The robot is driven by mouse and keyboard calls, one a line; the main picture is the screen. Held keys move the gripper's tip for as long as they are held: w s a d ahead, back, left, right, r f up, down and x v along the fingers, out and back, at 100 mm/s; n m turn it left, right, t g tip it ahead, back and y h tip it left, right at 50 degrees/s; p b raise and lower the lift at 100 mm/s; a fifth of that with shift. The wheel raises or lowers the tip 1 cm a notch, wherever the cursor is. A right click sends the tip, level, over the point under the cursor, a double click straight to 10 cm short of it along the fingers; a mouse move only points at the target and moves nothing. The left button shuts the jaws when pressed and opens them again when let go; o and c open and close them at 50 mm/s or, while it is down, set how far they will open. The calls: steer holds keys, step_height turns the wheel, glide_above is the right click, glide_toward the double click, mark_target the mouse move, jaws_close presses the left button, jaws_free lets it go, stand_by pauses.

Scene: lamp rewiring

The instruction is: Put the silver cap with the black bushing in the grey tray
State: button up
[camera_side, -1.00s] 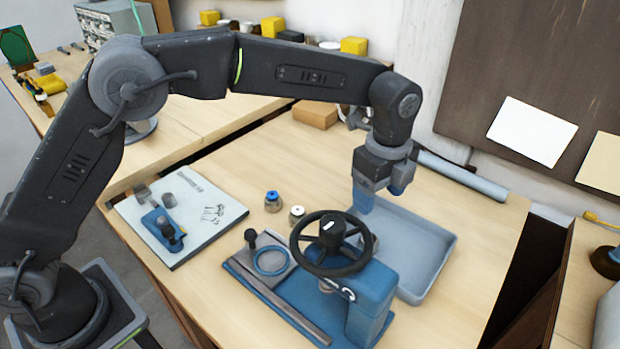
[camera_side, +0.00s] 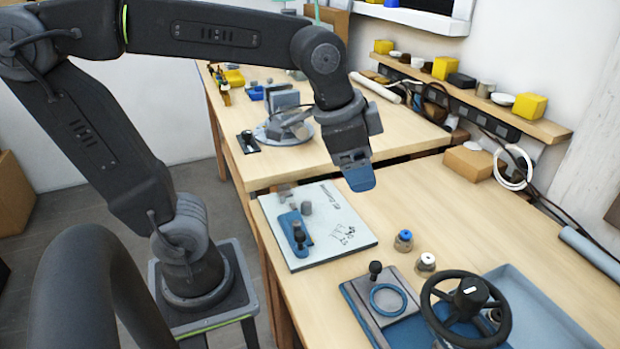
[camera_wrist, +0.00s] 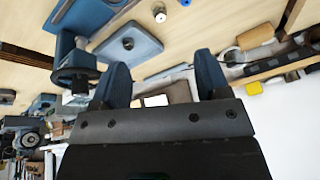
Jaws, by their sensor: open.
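The grey tray (camera_side: 540,312) lies at the lower right of the side view, partly behind the black handwheel. A small silver, dark-topped piece (camera_side: 494,315) shows through the wheel and appears to sit in the tray; it looks like the cap with the black bushing, though it is partly hidden. In the wrist view, a small dark round piece (camera_wrist: 127,42) shows inside a blue-grey tray shape. My gripper (camera_side: 360,182) is open and empty, raised above the back of the white board, well left of the tray. Its two fingers (camera_wrist: 160,62) stand apart in the wrist view.
A silver cap with a blue top (camera_side: 403,241) and one with a pale top (camera_side: 426,263) stand on the table. The handwheel (camera_side: 468,300) rises in front of the tray. A white board (camera_side: 335,225) holds a blue tool. A cardboard box (camera_side: 468,162) stands behind.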

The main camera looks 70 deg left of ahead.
steer(key=s+a+f+n+t, duration=0.1)
steer(key=s+a+f+n, duration=0.2)
steer(key=s, duration=0.4)
steer(key=shift+f+n, duration=0.2)
steer(key=shift+n, duration=0.7)
